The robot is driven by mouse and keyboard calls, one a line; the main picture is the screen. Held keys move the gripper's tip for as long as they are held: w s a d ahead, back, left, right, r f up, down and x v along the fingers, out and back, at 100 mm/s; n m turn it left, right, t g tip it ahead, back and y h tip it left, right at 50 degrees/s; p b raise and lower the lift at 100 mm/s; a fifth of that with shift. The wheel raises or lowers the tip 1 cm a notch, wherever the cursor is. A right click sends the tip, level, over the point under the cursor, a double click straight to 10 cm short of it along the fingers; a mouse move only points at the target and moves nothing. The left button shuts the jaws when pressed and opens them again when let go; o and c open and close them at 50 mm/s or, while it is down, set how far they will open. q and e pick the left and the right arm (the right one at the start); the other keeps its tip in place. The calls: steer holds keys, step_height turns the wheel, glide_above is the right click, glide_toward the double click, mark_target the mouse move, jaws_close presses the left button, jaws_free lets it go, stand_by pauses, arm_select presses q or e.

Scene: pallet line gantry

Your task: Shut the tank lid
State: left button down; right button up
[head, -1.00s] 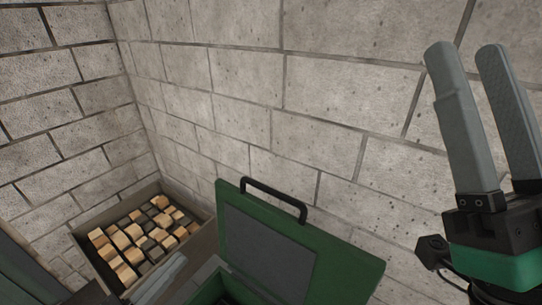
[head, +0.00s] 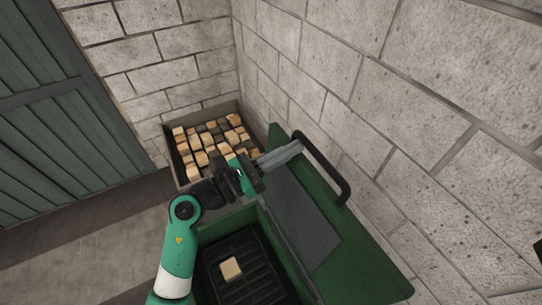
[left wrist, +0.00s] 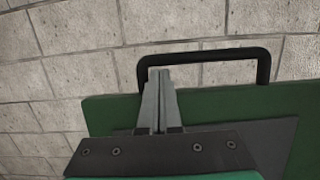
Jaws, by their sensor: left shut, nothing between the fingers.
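The green tank lid (head: 368,262) stands open, tilted up toward the block wall, with a dark grey panel on its inner face. Its black bar handle (head: 328,172) sits at the lid's upper edge; it also shows in the left wrist view (left wrist: 215,53). The green tank (head: 228,220) is open below, with a dark ribbed interior and one pale block (head: 231,268) in it. My left gripper (head: 298,147) is shut and empty, its fingertips by the left end of the handle. In the wrist view they overlap the handle; I cannot tell whether they touch. My right gripper is out of view.
A bin (head: 178,172) of wooden and dark blocks stands in the corner behind my left gripper. The block wall (head: 430,130) rises close behind the lid. A green slatted door (head: 60,130) is at the left, with clear floor (head: 90,240) before it.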

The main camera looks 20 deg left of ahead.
arm_select(q)
steer(key=shift+x, duration=1.1)
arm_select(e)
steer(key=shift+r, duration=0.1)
